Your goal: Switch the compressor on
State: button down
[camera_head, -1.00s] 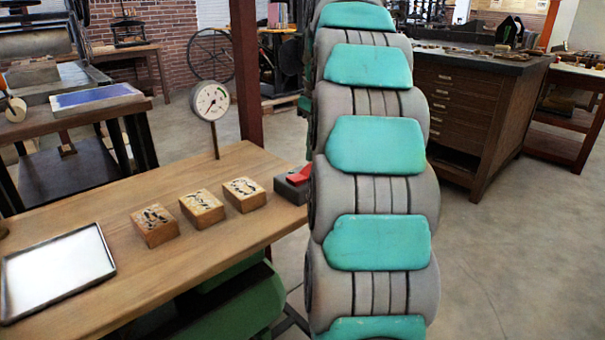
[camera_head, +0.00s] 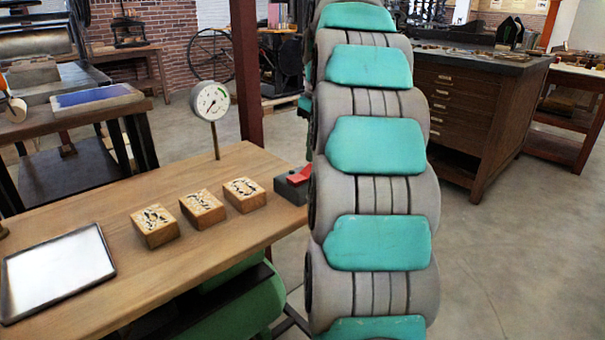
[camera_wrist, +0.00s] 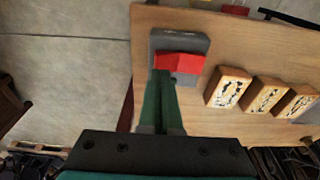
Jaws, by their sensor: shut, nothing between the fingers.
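The switch is a dark grey box (camera_head: 291,190) with a red rocker (camera_head: 300,176), at the right end of the wooden table beside my arm. In the wrist view the grey plate (camera_wrist: 185,43) and the red rocker (camera_wrist: 182,63) are near the top centre. My gripper (camera_wrist: 163,76) is shut and empty, its green fingers reaching the near left edge of the rocker. I cannot tell whether they touch. The gripper is hidden in the head view. A round dial gauge (camera_head: 210,100) stands on a post on the table. A green rounded body (camera_head: 235,305) shows under the table.
Several wooden blocks with dark markings (camera_head: 203,208) stand left of the switch. A shallow metal tray (camera_head: 58,272) lies at the front left of the table (camera_head: 120,310). A brown drawer cabinet (camera_head: 465,125) stands behind right. The floor at right is clear.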

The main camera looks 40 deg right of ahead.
jog(key=shift+f+b, duration=0.45)
jog(key=shift+f, duration=0.45)
dwell(1.0)
dwell(0.4)
